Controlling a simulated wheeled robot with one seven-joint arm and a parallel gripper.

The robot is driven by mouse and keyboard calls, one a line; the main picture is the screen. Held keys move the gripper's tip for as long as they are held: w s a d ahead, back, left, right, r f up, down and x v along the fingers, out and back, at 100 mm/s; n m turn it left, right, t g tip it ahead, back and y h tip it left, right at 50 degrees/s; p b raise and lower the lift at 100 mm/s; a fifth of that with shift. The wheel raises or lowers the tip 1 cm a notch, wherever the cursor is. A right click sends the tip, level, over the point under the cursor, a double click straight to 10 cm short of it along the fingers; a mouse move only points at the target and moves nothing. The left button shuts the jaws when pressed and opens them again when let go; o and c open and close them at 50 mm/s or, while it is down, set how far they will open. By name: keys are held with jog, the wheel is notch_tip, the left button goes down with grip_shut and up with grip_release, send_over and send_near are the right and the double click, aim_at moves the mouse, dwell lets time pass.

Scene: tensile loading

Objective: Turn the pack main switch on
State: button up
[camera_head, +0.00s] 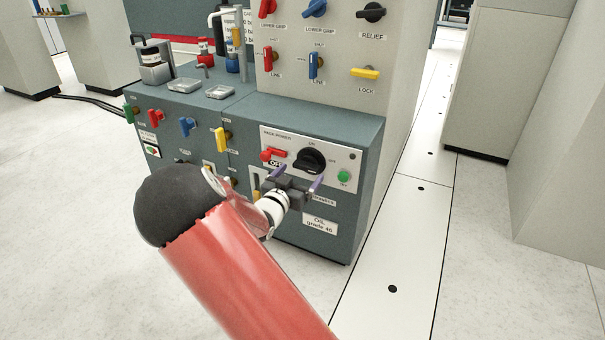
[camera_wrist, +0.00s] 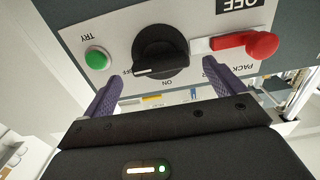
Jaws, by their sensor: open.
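The pack main switch is a black rotary knob (camera_head: 310,161) on a light panel labelled for pack power. In the wrist view, which is upside down, the knob (camera_wrist: 160,50) has a white mark lying on the OFF side, with ON marked beside it. My gripper (camera_head: 298,180) is open and empty in front of the panel. In the wrist view its two purple fingers (camera_wrist: 162,76) stand to either side of the knob, with no visible contact. A red lever (camera_head: 272,154) lies left of the knob, with a black OFF tag (camera_head: 275,164).
A green TRY button (camera_head: 344,176) is right of the knob; it also shows in the wrist view (camera_wrist: 97,59). Yellow (camera_head: 222,138) and blue (camera_head: 187,126) valve handles are on the cabinet face to the left. Clear floor lies to the right.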

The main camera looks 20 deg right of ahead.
aim_at(304, 169)
jog(key=shift+x, duration=1.55)
jog(key=c, duration=1)
